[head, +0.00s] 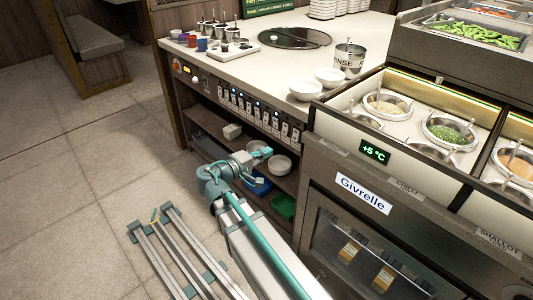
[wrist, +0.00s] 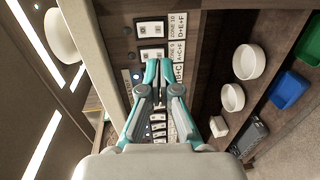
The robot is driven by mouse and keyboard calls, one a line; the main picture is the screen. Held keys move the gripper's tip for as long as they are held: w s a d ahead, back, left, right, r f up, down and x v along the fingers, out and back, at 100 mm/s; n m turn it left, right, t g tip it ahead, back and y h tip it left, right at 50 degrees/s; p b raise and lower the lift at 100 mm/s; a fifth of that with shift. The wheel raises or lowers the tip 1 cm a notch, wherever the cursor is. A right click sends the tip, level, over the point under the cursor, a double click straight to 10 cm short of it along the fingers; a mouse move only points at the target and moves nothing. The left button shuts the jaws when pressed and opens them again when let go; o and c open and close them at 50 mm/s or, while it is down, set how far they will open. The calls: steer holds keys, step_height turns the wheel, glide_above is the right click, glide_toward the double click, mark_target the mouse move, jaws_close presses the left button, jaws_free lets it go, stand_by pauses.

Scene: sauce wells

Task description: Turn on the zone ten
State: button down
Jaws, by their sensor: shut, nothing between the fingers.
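The switch panel (head: 258,112) runs along the counter's front in the head view. The zone nine switch (wrist: 152,55) sits just below. My gripper (wrist: 158,64) is shut and empty, its fingertips overlapping the row around and below zone nine. Whether they touch the panel cannot be told. In the head view my gripper (head: 264,153) is below the panel, near the shelf.
The counter edge (wrist: 98,50) runs close along the other side. A grey metal frame (head: 172,250) lies on the floor.

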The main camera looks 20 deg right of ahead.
mark_target(294, 139)
steer(key=b+x, duration=0.2)
steer(key=x, duration=0.9)
steer(key=shift+w+d+f, duration=0.1)
steer(key=shift+w+d, duration=0.05)
steer(key=shift+d, duration=0.15)
